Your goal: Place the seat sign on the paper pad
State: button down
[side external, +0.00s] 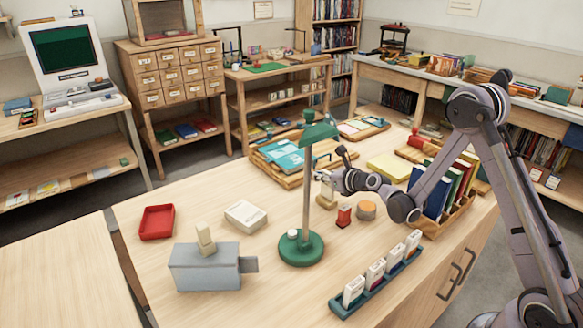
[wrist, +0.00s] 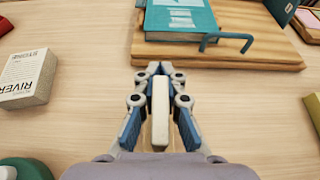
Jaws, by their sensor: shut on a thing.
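My gripper (side external: 327,180) is shut on a slim cream block with a pale wooden base, which I take to be the seat sign (wrist: 160,108). In the wrist view the sign stands between the blue-padded fingers (wrist: 160,90). In the side view the sign (side external: 325,198) shows low by the table, just right of the lamp post; I cannot tell whether it touches the table. The yellow paper pad (side external: 388,168) lies flat to the right of my gripper and farther back. Its edge shows at the right of the wrist view (wrist: 314,108).
The green lamp (side external: 301,248) stands close left of my gripper. A red item (side external: 344,215) and an orange round item (side external: 366,210) stand nearby. A wooden board with a teal book (side external: 284,157) lies behind. Upright books (side external: 432,190) stand right. A white box (side external: 245,215) sits left.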

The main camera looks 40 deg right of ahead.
jog(key=shift+r, duration=0.75)
jog(key=s+d+r, duration=0.7)
jog(key=d+r, duration=0.1)
jog(key=r, duration=0.1)
jog(key=w+a+r+n+g+y, duration=0.2)
jog(key=w+a+n+y, duration=0.3)
jog(key=a, duration=0.7)
jog(key=w+a+r+n+g+y, duration=0.2)
jog(key=w+a+n+y, duration=0.3)
jog(key=a, duration=0.6)
jog(key=shift+m, duration=0.5)
jog(key=shift+w+a+f, duration=0.85)
jog(key=shift+a+f, duration=0.95)
jog(key=shift+a, duration=0.1)
jog(key=shift+w+a+f, duration=0.8)
jog(key=shift+a+f, duration=1)
jog(key=shift+a, duration=0.15)
jog(key=shift+w+a+f, duration=0.85)
jog(key=shift+a+f, duration=0.95)
jog(key=shift+a, duration=0.1)
